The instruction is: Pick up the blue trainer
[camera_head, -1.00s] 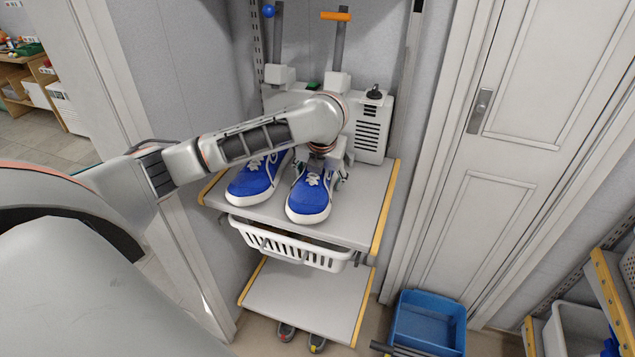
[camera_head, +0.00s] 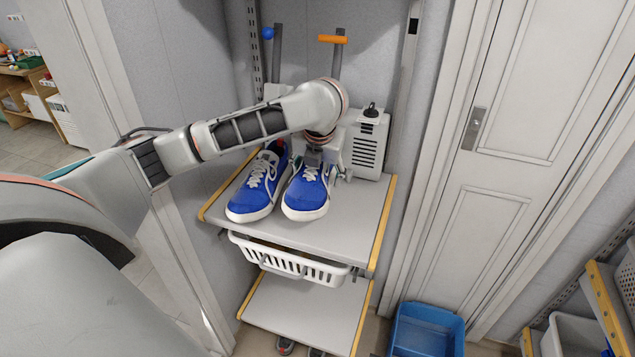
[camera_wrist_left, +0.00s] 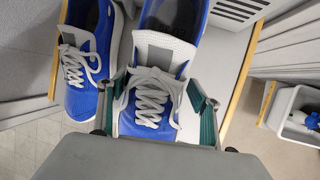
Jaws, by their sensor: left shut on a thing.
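Two blue trainers with white soles and pale laces are at the upper shelf. The right one, the held blue trainer (camera_head: 308,194), has its toe facing the front and appears slightly raised off the shelf. My left gripper (camera_head: 318,158) comes from above and is shut on it around the laced part. In the left wrist view the laces of the held trainer (camera_wrist_left: 150,100) lie between the two green-padded fingers (camera_wrist_left: 163,108). The other trainer (camera_head: 253,195) stands on the shelf close to its left, and also shows in the wrist view (camera_wrist_left: 82,95). My right gripper is not in view.
The shelf top (camera_head: 350,220) is bare to the right and front. A grey-white machine (camera_head: 368,148) stands behind. A white basket (camera_head: 290,262) hangs below, over a lower shelf (camera_head: 305,308). A blue tub (camera_head: 428,330) is on the floor at right; a door (camera_head: 520,190) stands beyond.

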